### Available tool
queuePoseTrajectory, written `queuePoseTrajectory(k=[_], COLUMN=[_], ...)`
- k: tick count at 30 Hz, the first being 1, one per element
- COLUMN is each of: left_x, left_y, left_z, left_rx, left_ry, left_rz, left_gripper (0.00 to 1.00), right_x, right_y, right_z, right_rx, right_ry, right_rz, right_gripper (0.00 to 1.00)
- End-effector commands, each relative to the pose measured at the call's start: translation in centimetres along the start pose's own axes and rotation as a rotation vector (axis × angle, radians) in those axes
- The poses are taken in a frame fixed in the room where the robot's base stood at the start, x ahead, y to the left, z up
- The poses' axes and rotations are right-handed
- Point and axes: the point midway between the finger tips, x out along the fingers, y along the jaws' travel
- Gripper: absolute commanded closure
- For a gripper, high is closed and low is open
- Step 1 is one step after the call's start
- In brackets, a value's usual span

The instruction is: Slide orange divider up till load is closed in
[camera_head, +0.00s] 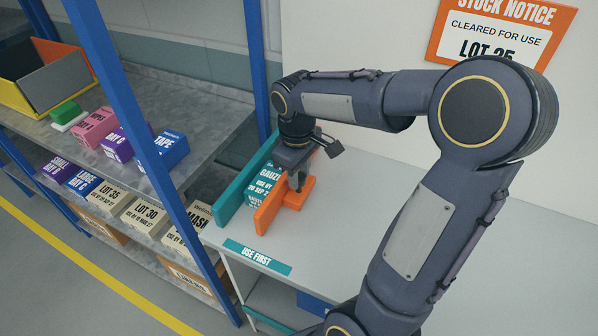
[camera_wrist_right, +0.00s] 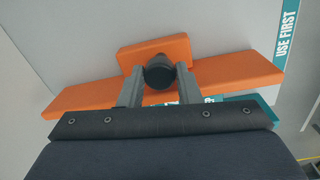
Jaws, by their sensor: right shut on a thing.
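The orange divider (camera_head: 266,213) stands on the white tabletop, with an orange foot on its right side. In the right wrist view the divider (camera_wrist_right: 228,74) runs across the picture, and a dark round knob (camera_wrist_right: 160,74) rises from its foot. My right gripper (camera_head: 298,183) is at the foot, its fingers (camera_wrist_right: 160,82) shut on the knob from both sides. The load, a teal gauze box (camera_head: 262,186), sits left of the divider, between it and a teal wall (camera_head: 236,192). My gripper and the divider hide part of the box. My left gripper is not in view.
A teal "USE FIRST" strip (camera_head: 257,257) marks the table's front edge. Left of the table, a blue-posted shelf (camera_head: 206,152) holds several labelled boxes and a yellow bin (camera_head: 38,86). The tabletop right of the divider is bare beneath my right arm.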

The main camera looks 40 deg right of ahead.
Motion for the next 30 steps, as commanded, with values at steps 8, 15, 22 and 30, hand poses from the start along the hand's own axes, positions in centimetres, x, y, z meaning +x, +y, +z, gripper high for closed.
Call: queuePoseTrajectory(k=[8, 15, 22, 30], left_x=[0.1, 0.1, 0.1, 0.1], left_y=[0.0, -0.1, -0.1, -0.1], left_z=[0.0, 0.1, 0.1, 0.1], left_rx=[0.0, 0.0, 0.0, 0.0], left_ry=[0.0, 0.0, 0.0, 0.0], left_rz=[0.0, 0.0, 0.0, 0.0], left_gripper=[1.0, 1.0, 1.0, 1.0], right_x=[0.0, 0.0, 0.0, 0.0], right_y=[0.3, 1.0, 1.2, 1.1], right_z=[1.2, 6.0, 7.0, 7.0], right_rx=[0.003, 0.005, 0.001, 0.001], right_ry=[0.0, -0.001, -0.002, -0.001], right_rz=[0.001, 0.002, 0.001, 0.001], right_gripper=[1.0, 1.0, 1.0, 0.57])
